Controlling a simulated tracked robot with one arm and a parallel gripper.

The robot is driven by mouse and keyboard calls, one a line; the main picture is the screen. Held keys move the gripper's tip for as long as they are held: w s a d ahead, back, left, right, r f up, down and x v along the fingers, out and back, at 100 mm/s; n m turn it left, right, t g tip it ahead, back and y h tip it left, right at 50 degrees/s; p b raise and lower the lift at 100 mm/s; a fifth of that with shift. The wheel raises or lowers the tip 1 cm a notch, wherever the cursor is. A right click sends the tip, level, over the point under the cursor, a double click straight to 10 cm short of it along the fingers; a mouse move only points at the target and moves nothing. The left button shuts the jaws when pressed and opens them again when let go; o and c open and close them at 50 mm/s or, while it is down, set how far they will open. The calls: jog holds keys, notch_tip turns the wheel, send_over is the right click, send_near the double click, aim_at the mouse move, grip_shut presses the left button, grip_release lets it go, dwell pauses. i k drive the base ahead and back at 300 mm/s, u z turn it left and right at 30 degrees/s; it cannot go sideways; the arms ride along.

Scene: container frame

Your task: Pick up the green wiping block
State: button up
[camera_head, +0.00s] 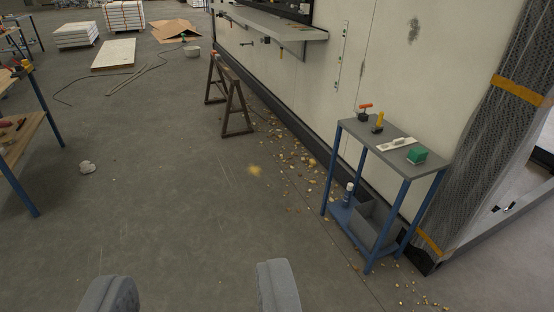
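The green wiping block (417,155) lies on the grey top of a small blue-legged table (391,143), near its right end. The table stands against the pale container wall on the right. My gripper (190,295) shows as two grey rounded fingers at the bottom edge, spread wide apart with only floor between them. It is open and empty, well to the left of the table and apart from the block.
A white flat tool (397,144), a yellow-handled item (378,122) and an orange-handled item (365,111) share the tabletop. A grey bin (374,224) sits on the lower shelf. A sawhorse (230,97) and scattered debris lie along the wall.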

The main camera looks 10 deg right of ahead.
aim_at(417, 155)
jog(key=z, duration=0.05)
jog(key=i, duration=1.35)
jog(key=z, duration=0.6)
jog(key=i, duration=1.5)
jog(key=z, duration=0.9)
jog(key=i, duration=0.8)
jog(key=z, duration=0.4)
